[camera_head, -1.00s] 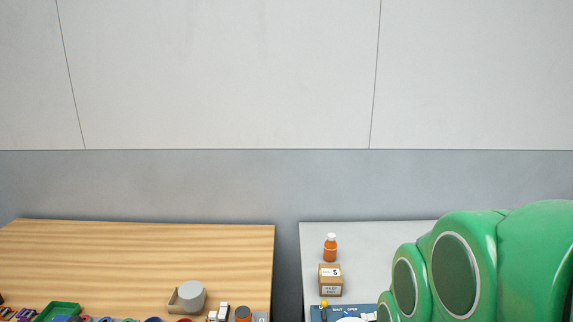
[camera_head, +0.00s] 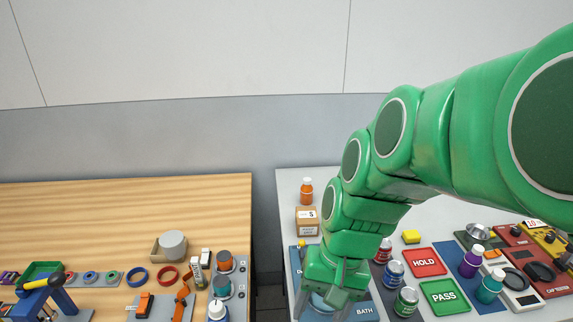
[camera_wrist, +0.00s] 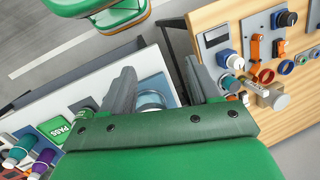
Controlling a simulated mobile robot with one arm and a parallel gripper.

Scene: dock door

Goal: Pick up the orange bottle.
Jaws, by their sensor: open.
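The orange bottle (camera_head: 306,193) with a white cap stands upright at the back left of the grey table (camera_head: 400,212), behind a small cardboard box (camera_head: 307,224). My gripper (camera_head: 332,300) points down over the front left part of that table, nearer to me than the bottle and apart from it. In the wrist view, my gripper's two fingers (camera_wrist: 161,82) are spread with nothing held between them. A round pale item shows beyond the fingers. I cannot make out the orange bottle in the wrist view.
Red HOLD (camera_head: 424,262) and green PASS (camera_head: 444,297) pads and several small bottles and cans crowd the grey table to the right of my gripper. A cluttered wooden table (camera_head: 90,215) stands at left, across a gap. A wall rises behind both tables.

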